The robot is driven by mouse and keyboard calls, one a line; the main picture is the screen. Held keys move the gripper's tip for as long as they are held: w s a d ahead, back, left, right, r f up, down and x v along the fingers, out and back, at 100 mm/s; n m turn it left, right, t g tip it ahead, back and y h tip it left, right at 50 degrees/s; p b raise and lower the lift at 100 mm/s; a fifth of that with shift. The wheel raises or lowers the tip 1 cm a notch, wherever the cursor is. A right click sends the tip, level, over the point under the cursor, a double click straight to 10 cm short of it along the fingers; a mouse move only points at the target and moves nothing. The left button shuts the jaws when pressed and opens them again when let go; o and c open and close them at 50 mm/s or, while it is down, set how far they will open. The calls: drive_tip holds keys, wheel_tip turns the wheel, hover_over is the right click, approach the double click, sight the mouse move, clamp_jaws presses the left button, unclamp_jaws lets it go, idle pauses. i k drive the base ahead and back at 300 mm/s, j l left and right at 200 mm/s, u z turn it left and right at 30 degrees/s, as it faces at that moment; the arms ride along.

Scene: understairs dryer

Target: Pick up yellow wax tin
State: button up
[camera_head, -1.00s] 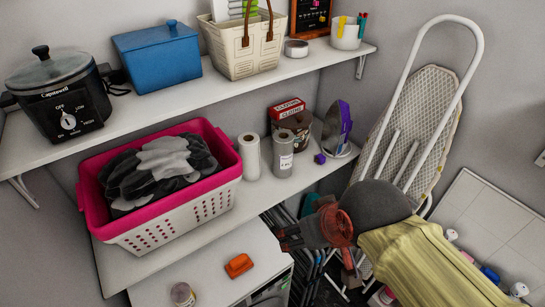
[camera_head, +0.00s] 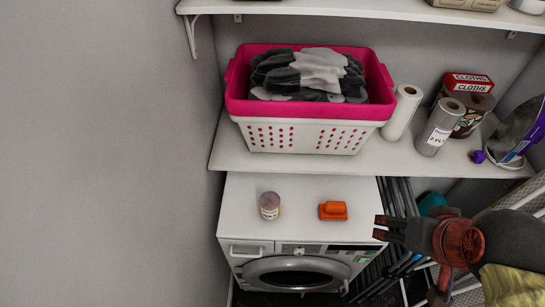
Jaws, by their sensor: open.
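A small round tin (camera_head: 269,206) stands upright on the white top of the dryer (camera_head: 228,200), left of centre. It has a dull greyish-pink top and a pale label with a yellowish tint; it is the only tin-like thing I make out. My gripper (camera_head: 381,228) is open and empty at the right front corner of the dryer. Its dark fingers point left toward the tin, with a wide gap between them and it. An orange object (camera_head: 333,211) lies on the dryer between the tin and my gripper.
A shelf (camera_head: 235,150) overhangs behind the dryer top, bearing a pink and white laundry basket (camera_head: 310,120), paper rolls (camera_head: 402,113) and a cloths box (camera_head: 467,84). Folded dark racks (camera_head: 400,188) stand right of the dryer. The dryer top around the tin is clear.

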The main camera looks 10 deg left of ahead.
sight(270, 201)
drive_tip(key=u, duration=1.15)
